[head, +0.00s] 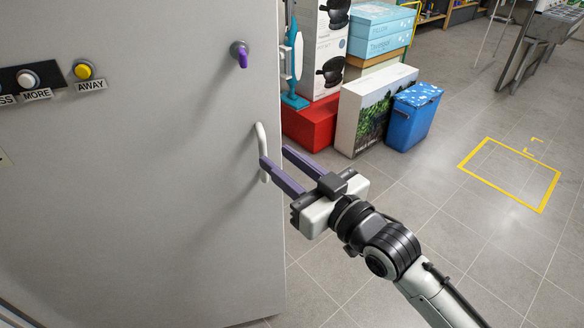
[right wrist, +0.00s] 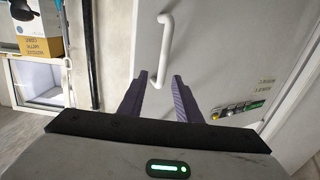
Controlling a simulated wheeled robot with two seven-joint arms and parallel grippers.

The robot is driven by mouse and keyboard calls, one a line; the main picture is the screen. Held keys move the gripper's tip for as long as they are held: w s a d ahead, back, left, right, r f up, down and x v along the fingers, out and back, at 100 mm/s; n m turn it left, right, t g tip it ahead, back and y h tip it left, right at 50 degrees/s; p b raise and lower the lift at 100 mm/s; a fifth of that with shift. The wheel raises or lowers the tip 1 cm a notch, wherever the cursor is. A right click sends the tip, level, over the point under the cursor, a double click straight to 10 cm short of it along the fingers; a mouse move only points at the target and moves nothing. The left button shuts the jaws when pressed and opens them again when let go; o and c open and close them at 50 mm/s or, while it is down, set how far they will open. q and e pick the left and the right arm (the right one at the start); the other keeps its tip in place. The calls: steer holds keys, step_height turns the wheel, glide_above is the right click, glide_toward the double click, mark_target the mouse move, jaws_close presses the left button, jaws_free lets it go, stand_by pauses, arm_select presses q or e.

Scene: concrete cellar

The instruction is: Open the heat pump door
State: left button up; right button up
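The heat pump door (head: 150,210) is a large grey panel filling the left of the head view, and its light vertical bar handle (head: 260,138) is near its right edge. My right gripper (head: 275,156) is open, with its purple fingers pointing at the lower part of the handle. In the right wrist view the handle (right wrist: 164,45) runs down to a lower end that appears between the two fingertips (right wrist: 160,76). I cannot tell whether the fingers touch it. A purple knob (head: 242,56) sits above the handle. My left gripper is not in view.
A yellow button (head: 84,71) and a white button (head: 28,78) are at the left on the panel. Beyond its right edge stand a red box (head: 312,125), a picture box (head: 374,110) and a blue bin (head: 412,115).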

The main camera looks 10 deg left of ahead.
steer(key=v, duration=0.2)
steer(key=shift+s+d, duration=0.1)
steer(key=shift+d, duration=0.2)
steer(key=s+d+f+m+h, duration=0.35)
steer(key=d+f, duration=0.35)
steer(key=f, duration=0.4)
steer(key=s+d+f+m+h, duration=0.35)
steer(key=d+f, duration=0.35)
steer(key=f, duration=0.5)
steer(key=s+d+f+m+g+h, duration=0.1)
steer(key=s+d+f+h, duration=0.3)
steer(key=s+d+f, duration=0.9)
steer(key=shift+s+g+h, duration=0.4)
steer(key=shift+s+g, duration=0.4)
steer(key=shift+s, duration=0.3)
steer(key=shift+a, duration=0.15)
